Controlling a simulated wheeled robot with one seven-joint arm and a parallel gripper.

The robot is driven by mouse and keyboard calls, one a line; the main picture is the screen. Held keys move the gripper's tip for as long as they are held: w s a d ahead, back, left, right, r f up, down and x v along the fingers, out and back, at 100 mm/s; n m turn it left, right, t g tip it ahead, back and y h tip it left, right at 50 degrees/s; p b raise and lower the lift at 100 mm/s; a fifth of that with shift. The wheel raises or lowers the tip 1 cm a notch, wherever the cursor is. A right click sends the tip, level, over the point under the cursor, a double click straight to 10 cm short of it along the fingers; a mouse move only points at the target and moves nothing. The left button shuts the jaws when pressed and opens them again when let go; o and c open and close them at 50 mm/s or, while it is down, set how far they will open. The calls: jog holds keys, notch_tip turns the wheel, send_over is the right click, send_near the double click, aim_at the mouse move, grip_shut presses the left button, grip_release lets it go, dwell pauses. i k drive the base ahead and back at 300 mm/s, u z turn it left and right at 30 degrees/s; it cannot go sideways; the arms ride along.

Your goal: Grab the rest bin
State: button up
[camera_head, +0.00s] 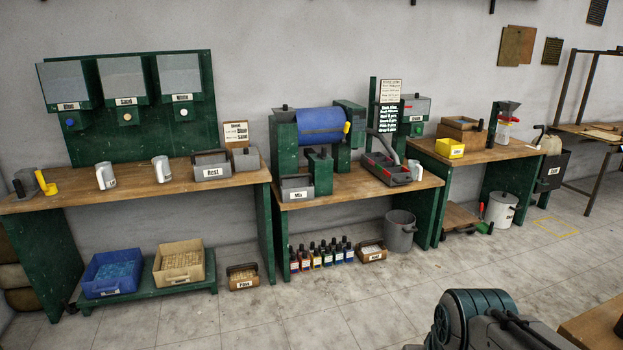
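The rest bin (212,172) is a grey open box with a white label reading "Rest". It stands upright on the right part of the left wooden bench (135,185), near its front edge. A dark bar or handle shows along its top; what is inside cannot be made out. My arm shows at the bottom right, well apart from the bin and on the near side of the floor. My gripper's fingers cannot be made out.
A grey box (245,159) with a sign is close behind the bin. A "Mix" bin (296,188) sits on the middle bench. Floor (330,310) before the benches is clear.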

aim_at(215, 167)
jog(key=u, duration=0.05)
jog(key=i, duration=1.7)
jog(key=u, duration=0.6)
jog(key=i, duration=1.6)
jog(key=u, duration=1.3)
jog(key=i, duration=1.15)
jog(key=u, duration=0.4)
